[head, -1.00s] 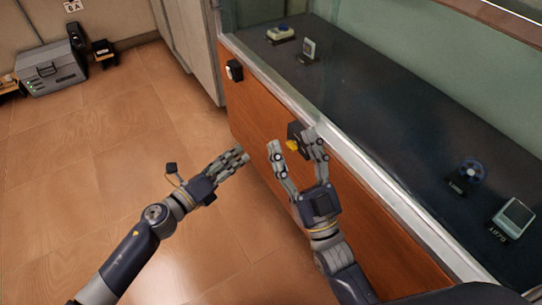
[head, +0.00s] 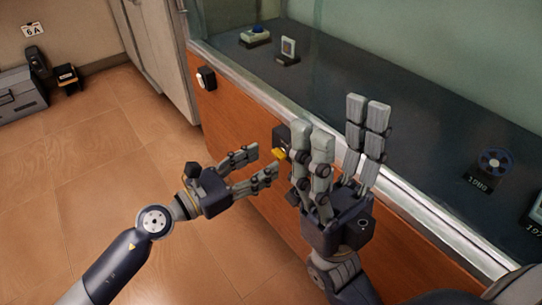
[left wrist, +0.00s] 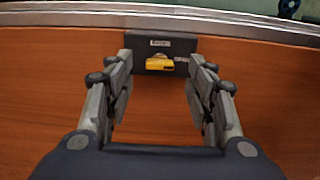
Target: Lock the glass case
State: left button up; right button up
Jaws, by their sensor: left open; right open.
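The glass case (head: 300,97) has a wooden front panel and a dark display floor behind glass. A dark lock box with a yellow key or knob (head: 279,154) is on the front panel, partly hidden by my right gripper in the head view. In the left wrist view the lock box (left wrist: 178,44) and its yellow piece (left wrist: 159,62) show ahead, between my left fingers. My left gripper (head: 262,164) is open, with its fingertips just short of the yellow piece. My right gripper (head: 342,120) is open, fingers up, in front of the case's metal edge.
A second small black box (head: 206,78) is on the panel further left. Exhibits stand inside the case, including a reel (head: 494,162) and a small framed item (head: 288,50). Grey equipment (head: 20,97) is on the floor at far left.

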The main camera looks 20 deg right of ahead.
aim_at(275, 155)
pick_arm(q)
jog(key=shift+x, duration=2)
jog(key=c, duration=1.1)
